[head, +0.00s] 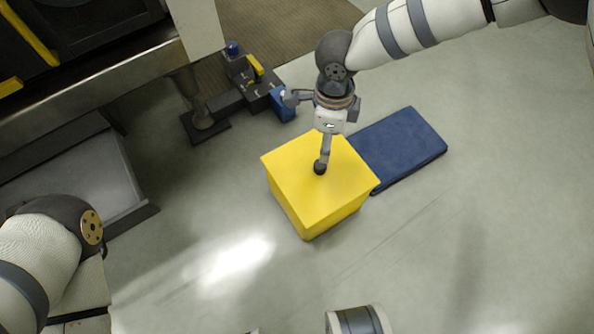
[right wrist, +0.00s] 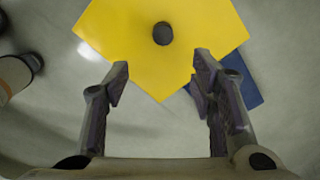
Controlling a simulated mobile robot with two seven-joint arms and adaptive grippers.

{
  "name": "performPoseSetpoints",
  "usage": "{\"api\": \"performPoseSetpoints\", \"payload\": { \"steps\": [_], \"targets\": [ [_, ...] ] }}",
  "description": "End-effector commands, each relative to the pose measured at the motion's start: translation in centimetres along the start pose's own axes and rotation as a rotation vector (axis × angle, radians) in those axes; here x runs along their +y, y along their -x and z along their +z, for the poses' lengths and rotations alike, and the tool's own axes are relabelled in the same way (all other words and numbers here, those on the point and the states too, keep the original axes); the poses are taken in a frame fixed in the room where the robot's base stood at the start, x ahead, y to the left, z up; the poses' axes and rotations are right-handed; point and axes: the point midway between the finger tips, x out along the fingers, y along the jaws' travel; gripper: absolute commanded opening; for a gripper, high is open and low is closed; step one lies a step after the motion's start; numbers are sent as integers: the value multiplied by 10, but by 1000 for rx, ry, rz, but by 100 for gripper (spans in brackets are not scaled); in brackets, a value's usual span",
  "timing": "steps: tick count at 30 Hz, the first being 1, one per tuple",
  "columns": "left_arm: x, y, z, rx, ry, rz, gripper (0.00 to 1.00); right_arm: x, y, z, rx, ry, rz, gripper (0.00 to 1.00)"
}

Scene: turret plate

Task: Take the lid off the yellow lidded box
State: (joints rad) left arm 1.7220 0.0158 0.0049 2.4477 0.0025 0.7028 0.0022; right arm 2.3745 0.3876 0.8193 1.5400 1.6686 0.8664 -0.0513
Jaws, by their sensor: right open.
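The yellow lidded box (head: 312,187) stands in the middle of the head view, its lid (head: 345,175) on top. A dark round knob (head: 320,168) sits at the middle of the lid. In the right wrist view the lid (right wrist: 115,35) fills the top, with the knob (right wrist: 162,33) beyond the fingertips. My right gripper (head: 303,132) is over the box's far side; in the wrist view (right wrist: 161,82) its fingers are spread with nothing between them. No seam between lid and box can be made out. My left gripper is out of view; only its arm shows at lower left.
A flat dark blue mat (head: 405,145) lies right of the box, close beside it. A dark fixture with blue and yellow parts (head: 250,85) stands behind on the left. A grey tray-like piece (head: 75,170) is at the left. The pale surface in front and to the right is clear.

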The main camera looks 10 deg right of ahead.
Motion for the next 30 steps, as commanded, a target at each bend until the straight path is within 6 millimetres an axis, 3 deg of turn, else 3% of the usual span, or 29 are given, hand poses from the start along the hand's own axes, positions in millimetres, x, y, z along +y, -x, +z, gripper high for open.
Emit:
{"api": "performPoseSetpoints", "payload": {
  "steps": [5, 12, 17, 21, 28, 30],
  "targets": [
    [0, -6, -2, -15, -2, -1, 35, -6, -10, 6, -18, -41, 11, 51],
    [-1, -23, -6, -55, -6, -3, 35, -4, -63, 6, -15, -38, 13, 51],
    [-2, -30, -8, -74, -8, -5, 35, -5, -83, 7, -17, -37, 11, 51],
    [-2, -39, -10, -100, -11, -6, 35, -5, -112, 8, -15, -36, 13, 51],
    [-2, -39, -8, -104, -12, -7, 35, -6, -115, 8, -18, -36, 9, 51],
    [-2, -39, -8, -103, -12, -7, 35, -6, -115, 8, -18, -36, 9, 38]
  ]
}}
